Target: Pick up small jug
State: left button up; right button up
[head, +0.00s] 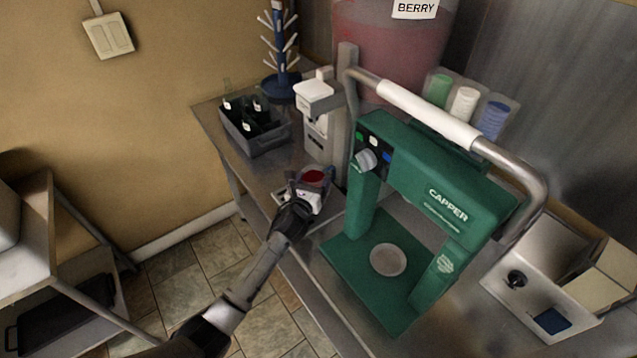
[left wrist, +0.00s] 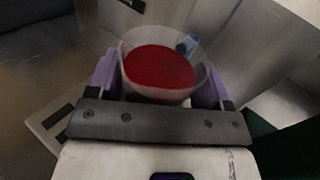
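The small jug is a translucent, whitish vessel with red liquid in it. In the head view the jug (head: 314,176) is at my left gripper, by the foot of the white dispenser. In the left wrist view the jug (left wrist: 160,72) sits between the two purple finger pads, which flank it closely on both sides. My left gripper (head: 311,183) appears shut on the jug; it also shows in the left wrist view (left wrist: 158,88). The jug's lower part is hidden by the gripper. My right gripper is not in view.
A green capper machine (head: 420,200) stands right of the jug, with a metal bar with a white sleeve above it. The white dispenser (head: 318,115) is just behind. A grey crate with bottles (head: 262,140) and a blue bottle tree (head: 283,85) stand at the back left.

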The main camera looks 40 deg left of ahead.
pick_arm(q)
jog(key=c, duration=0.6)
jog(key=shift+o, duration=0.2)
jog(key=shift+r, duration=0.1)
jog(key=shift+s+a+r, duration=0.1)
jog(key=shift+s+r, duration=0.15)
jog(key=shift+r, duration=0.1)
notch_tip(320, 180, up, 6)
jog(key=s+a+b, duration=0.1)
jog(key=s+a, duration=0.1)
jog(key=s, duration=0.7)
jog(key=s+a+b, duration=0.2)
jog(key=s+a, duration=0.1)
jog(key=s, duration=0.6)
jog(key=shift+s+a, duration=0.2)
jog(key=shift+s, duration=0.15)
